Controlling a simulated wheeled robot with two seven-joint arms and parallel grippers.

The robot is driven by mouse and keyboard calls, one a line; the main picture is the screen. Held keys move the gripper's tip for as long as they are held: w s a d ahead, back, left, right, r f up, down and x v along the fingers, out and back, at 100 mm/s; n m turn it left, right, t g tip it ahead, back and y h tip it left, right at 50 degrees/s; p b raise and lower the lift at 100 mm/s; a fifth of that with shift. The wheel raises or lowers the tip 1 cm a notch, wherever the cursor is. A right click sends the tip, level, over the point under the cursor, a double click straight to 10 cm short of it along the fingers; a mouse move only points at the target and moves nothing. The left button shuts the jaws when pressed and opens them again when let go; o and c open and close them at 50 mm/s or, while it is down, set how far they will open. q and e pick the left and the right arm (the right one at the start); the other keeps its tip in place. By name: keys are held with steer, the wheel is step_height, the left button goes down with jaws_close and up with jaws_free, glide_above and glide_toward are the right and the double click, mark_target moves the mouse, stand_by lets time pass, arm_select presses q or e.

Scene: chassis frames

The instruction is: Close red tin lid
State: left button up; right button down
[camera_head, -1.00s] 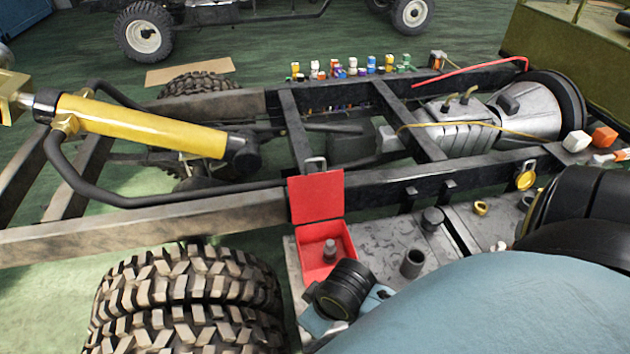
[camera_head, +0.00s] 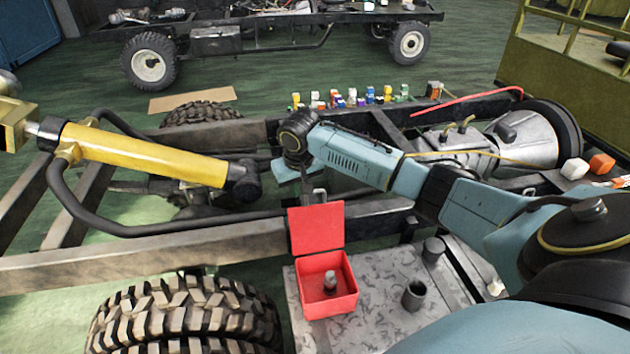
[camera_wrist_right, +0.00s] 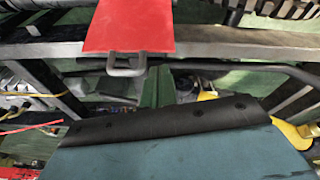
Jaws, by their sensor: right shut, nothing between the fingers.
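The red tin (camera_head: 341,296) stands open on the grey metal plate, with a small grey metal part (camera_head: 330,281) inside it. Its red lid (camera_head: 317,228) stands up from the tin's back edge, with a grey handle (camera_head: 319,194) on its top edge. The lid (camera_wrist_right: 131,25) and its dark handle (camera_wrist_right: 127,66) also show in the right wrist view. My right gripper (camera_head: 300,174) is shut and empty, behind and above the lid, apart from the handle. In the wrist view the gripper (camera_wrist_right: 165,118) fills the lower part. My left gripper is not in view.
The dark chassis rail (camera_head: 170,236) runs just behind the tin. A large tire (camera_head: 185,315) stands to its left, and a dark cup (camera_head: 413,294) stands to its right on the grey plate (camera_head: 375,325). A yellow cylinder (camera_head: 145,152) lies across the frame at left.

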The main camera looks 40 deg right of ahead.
steer(key=w+d+r+m, duration=0.2)
steer(key=d+r+m, duration=0.1)
steer(key=d+r, duration=0.45)
step_height(320, 180, down, 10)
steer(key=shift+s+a, duration=0.3)
steer(key=shift+s, duration=0.15)
steer(key=shift+r, duration=0.1)
